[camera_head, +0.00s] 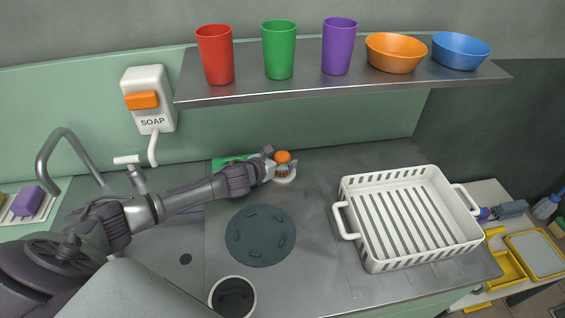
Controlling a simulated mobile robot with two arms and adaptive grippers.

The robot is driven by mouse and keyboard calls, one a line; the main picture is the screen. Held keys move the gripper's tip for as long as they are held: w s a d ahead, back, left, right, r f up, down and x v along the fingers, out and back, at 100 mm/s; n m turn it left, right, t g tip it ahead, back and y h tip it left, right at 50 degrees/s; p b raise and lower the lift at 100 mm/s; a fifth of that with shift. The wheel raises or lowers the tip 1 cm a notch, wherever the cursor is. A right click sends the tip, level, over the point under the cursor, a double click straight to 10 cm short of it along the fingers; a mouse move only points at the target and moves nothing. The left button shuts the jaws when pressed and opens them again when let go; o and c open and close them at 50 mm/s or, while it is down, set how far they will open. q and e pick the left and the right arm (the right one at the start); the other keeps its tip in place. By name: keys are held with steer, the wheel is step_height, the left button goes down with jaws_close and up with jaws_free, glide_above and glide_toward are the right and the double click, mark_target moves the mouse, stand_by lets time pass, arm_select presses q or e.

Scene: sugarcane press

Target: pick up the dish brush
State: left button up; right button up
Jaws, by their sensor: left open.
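The dish brush (283,157) appears to be the small round thing with an orange knob and a white base, upright at the back of the grey counter. My left arm reaches in from the left, low over the counter. Its gripper (279,164) is open at the brush, with its fingers close about the orange knob. I cannot tell whether the fingers touch it. The gripper hides part of the brush's left side. My right gripper is not in view.
A white dish rack (375,264) stands to the right, and a dark round mat (260,236) lies in front of the brush. A metal shelf (300,92) with cups and bowls overhangs the back. A faucet (68,150) and soap dispenser (146,84) are at left.

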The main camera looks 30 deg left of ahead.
arm_select(q)
steer(key=shift+w+f, duration=0.3)
steer(key=shift+w, duration=0.35)
steer(key=c, duration=1.3)
steer(key=shift+r, duration=0.1)
